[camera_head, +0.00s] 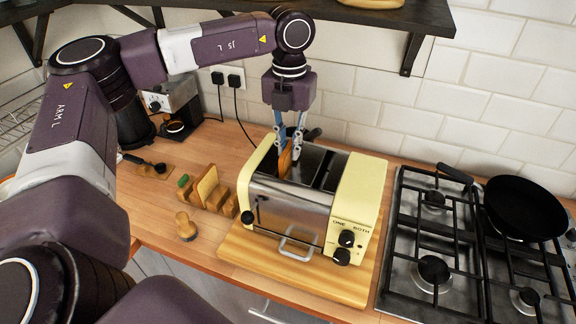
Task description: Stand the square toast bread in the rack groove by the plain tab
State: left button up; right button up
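A brown slice of toast bread (286,160) stands upright in the near-left slot of the cream and steel toaster (292,205), its top edge above the slot. My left gripper (288,150) points down over that slot with its two fingers at the slice. I cannot tell whether they press on it. The wooden rack (216,199) stands left of the toaster. It has upright dividers, a green tab at its far-left end and a light slab-like piece standing in it. A plain tab is too small to make out. My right gripper is out of view.
The toaster sits on a wooden board (240,247). A wooden knobbed piece (186,227) stands in front of the rack. A gas hob (433,240) with a black pan (524,207) is at right. A dark shelf (400,14) hangs above.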

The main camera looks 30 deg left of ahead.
pick_arm(q)
grip_shut()
jog(key=shift+r+p, duration=2.9)
jog(key=shift+r, duration=1.9)
jog(key=shift+f, duration=0.1)
